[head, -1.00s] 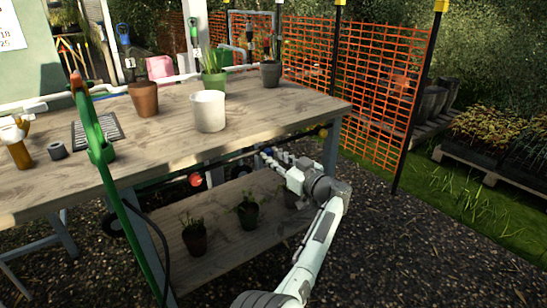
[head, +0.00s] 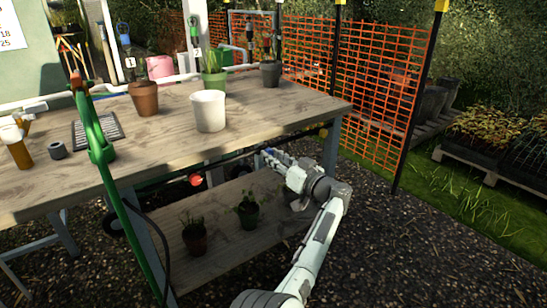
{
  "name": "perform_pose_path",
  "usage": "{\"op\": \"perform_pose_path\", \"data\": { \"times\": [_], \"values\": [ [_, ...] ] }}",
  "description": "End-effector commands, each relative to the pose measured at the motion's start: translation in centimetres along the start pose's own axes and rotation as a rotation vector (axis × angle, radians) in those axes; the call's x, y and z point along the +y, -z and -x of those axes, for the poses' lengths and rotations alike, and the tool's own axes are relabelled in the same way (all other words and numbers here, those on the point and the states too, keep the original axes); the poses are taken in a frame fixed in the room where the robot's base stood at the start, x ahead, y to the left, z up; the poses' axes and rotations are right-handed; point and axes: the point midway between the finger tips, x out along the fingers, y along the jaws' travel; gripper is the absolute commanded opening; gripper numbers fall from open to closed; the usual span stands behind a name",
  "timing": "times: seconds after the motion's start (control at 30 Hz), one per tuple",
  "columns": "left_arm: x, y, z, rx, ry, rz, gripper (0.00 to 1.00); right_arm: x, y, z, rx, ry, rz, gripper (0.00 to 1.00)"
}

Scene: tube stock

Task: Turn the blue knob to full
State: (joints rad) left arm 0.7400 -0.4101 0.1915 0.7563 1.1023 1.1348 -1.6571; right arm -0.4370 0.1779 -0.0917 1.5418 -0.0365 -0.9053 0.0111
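A red knob (head: 195,180) sits farther left under the table.
The wooden table (head: 250,128) overhangs my gripper. Its top holds a white pot (head: 208,110), a terracotta pot (head: 144,98) and a green hose handle (head: 98,140). Potted plants stand on the lower shelf (head: 228,228). Orange mesh fencing (head: 370,80) stands behind; gravel lies open at right.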

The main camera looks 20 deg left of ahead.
Motion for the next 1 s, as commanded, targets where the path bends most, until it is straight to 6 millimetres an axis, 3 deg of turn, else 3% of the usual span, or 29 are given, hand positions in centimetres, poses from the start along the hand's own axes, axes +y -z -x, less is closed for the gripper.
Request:
{"op": "perform_pose_path", "data": {
  "times": [0.03,0.17,0.57,1.0],
  "values": [
    [0.0,0.0,0.0,0.0,0.0,-0.002,0.3,0.0,0.0,0.0,0.0,0.0,0.0,0.4],
    [0.0,0.0,0.0,0.0,0.0,-0.001,0.46,0.0,0.0,0.0,0.0,0.0,0.0,0.4],
    [0.0,0.0,0.7,0.001,0.0,0.0,0.46,0.0,-0.3,0.0,-0.004,0.0,0.001,0.4],
    [0.0,0.0,9.2,0.002,-0.003,0.0,0.46,0.0,-0.1,0.0,-0.002,0.0,0.0,0.4]
  ]
}}
